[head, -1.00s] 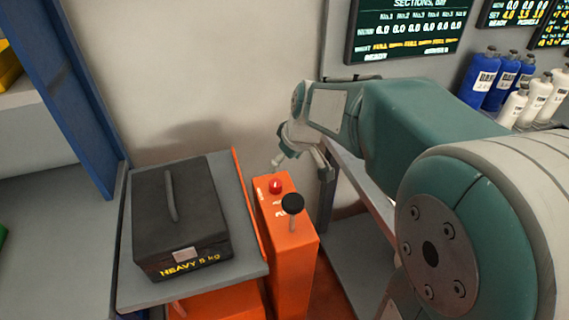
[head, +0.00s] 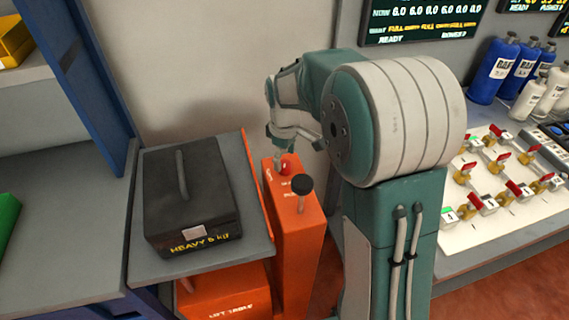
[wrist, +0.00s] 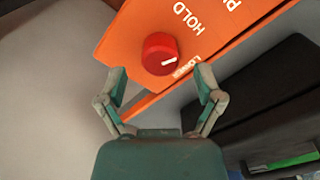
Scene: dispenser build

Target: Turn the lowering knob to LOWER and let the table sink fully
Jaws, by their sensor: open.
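The red round knob (wrist: 160,53) sits on the orange pedestal (wrist: 130,52), between printed HOLD and a partly visible LOWER label. Its white mark faces down and right in the wrist view, towards that label; the exact setting is hard to judge. My gripper (wrist: 162,82) is open and empty, its fingers spread either side of the knob and apart from it. The grey table top (head: 255,235) stands beside the pedestal, raised above an orange base, carrying a black box (head: 190,205) marked HEAVY.
A black ball-ended lever (head: 304,185) rises from the pedestal close to the knob. A blue-framed shelf (head: 90,90) stands left. A bench with a valve panel (head: 500,235) and several bottles is at right. A pale wall stands behind.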

